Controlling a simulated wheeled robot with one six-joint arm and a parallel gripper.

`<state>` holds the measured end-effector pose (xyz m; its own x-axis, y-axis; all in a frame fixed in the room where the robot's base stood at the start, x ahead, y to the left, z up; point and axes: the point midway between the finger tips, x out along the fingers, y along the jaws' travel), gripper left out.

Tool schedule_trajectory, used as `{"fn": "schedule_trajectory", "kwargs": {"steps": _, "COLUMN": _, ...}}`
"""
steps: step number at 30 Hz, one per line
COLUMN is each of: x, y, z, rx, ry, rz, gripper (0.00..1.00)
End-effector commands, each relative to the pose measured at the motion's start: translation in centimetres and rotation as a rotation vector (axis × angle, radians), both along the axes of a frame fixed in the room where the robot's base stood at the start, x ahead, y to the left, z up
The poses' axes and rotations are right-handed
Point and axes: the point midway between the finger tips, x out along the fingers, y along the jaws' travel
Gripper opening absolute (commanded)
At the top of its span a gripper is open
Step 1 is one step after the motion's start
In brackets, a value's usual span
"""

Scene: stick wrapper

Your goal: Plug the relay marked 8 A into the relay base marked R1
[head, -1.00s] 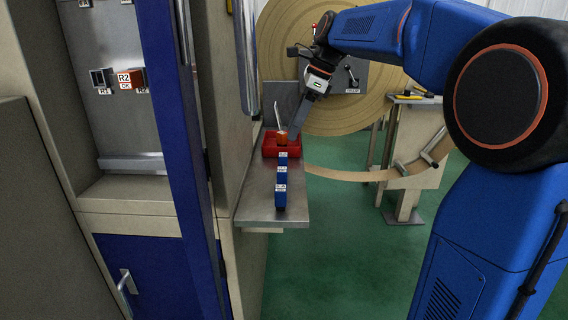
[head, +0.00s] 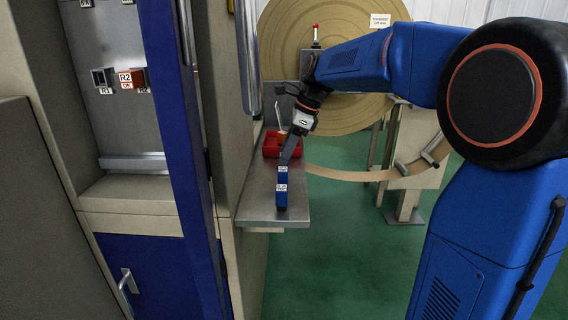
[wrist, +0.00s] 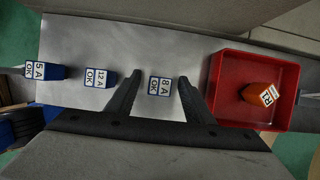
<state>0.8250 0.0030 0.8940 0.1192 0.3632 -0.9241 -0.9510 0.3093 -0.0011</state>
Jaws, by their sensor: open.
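The relay marked 8 A (wrist: 161,86) is a blue block with a white label, standing on a metal shelf. My gripper (wrist: 158,80) is open, with one finger on each side of this relay in the wrist view; I cannot tell how far down they reach. In the head view my gripper (head: 286,157) points down at the far end of the relay row and hides the 8 A relay. The relay base R1 (head: 103,78) is a dark socket above its R1 label, on the cabinet panel at left. Its front looks empty.
Relays marked 12 A (wrist: 98,78) and 5 A (wrist: 42,71) stand left of it in the wrist view. A red tray (wrist: 222,92) beside the right finger holds an orange relay labelled R1 (wrist: 261,95). An orange R2 unit (head: 133,78) is beside base R1. A blue cabinet post (head: 172,130) stands between panel and shelf.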

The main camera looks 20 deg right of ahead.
Motion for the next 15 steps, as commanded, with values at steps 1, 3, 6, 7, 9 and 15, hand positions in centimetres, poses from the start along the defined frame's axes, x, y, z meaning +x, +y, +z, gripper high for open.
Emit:
{"fn": "schedule_trajectory", "kwargs": {"steps": 1, "x": 0.0, "y": 0.01, "z": 0.0, "rx": 0.0, "ry": 0.0, "rz": 0.0, "gripper": 0.48}}
{"fn": "schedule_trajectory", "kwargs": {"steps": 3, "x": 0.0, "y": 0.01, "z": 0.01, "rx": 0.0, "ry": 0.0, "rz": 0.0, "gripper": 0.48}}
{"fn": "schedule_trajectory", "kwargs": {"steps": 6, "x": 0.0, "y": -0.01, "z": 0.02, "rx": 0.0, "ry": 0.0, "rz": 0.0, "gripper": 0.33}}
{"fn": "schedule_trajectory", "kwargs": {"steps": 7, "x": 0.0, "y": 0.0, "z": 0.02, "rx": 0.0, "ry": 0.0, "rz": 0.0, "gripper": 0.26}}
{"fn": "schedule_trajectory", "kwargs": {"steps": 9, "x": 0.0, "y": 0.0, "z": 0.03, "rx": 0.0, "ry": 0.0, "rz": 0.0, "gripper": 0.09}}
{"fn": "schedule_trajectory", "kwargs": {"steps": 15, "x": -0.01, "y": 0.0, "z": 0.04, "rx": 0.0, "ry": 0.0, "rz": 0.0, "gripper": 0.03}}
